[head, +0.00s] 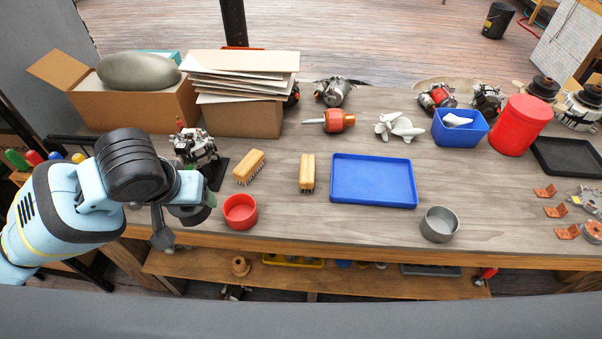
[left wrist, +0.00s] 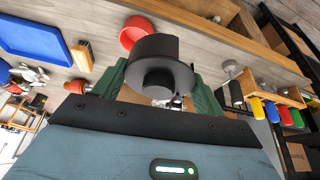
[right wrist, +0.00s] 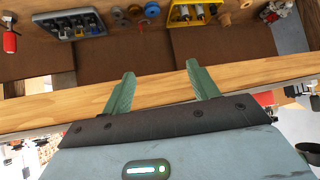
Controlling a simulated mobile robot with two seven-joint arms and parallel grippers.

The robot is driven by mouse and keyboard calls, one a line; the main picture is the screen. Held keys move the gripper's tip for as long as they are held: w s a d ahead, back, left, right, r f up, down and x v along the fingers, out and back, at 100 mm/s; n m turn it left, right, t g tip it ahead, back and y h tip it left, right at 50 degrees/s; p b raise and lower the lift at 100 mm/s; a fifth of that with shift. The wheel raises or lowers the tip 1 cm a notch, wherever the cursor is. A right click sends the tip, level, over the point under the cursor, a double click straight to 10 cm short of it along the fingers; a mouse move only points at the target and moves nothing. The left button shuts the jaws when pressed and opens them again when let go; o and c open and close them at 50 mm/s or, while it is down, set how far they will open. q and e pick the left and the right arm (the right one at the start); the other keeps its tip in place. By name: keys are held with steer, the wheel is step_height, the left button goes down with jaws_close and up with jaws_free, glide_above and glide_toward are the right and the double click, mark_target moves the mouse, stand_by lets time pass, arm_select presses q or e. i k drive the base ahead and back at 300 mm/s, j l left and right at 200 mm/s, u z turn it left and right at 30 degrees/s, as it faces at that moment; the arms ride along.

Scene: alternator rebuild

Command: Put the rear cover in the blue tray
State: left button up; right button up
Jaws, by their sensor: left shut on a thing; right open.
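In the left wrist view, my left gripper (left wrist: 160,82) is shut on a black, stepped round part (left wrist: 153,48), which I take to be the rear cover. A green finger is on each side of it. My right gripper (right wrist: 160,78) is open and empty near the table's front edge, outside the head view.
Two brushes (head: 307,172) (head: 249,167) and a red bowl (head: 240,211) lie between my left gripper and the tray. A metal cup (head: 439,224) stands right of the tray. A blue bin (head: 460,128) with a white piece and a red canister (head: 521,124) stand behind.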

mark_target(371, 182)
steer(key=i, duration=0.45)
steer(key=z, duration=1.3)
steer(key=i, duration=0.05)
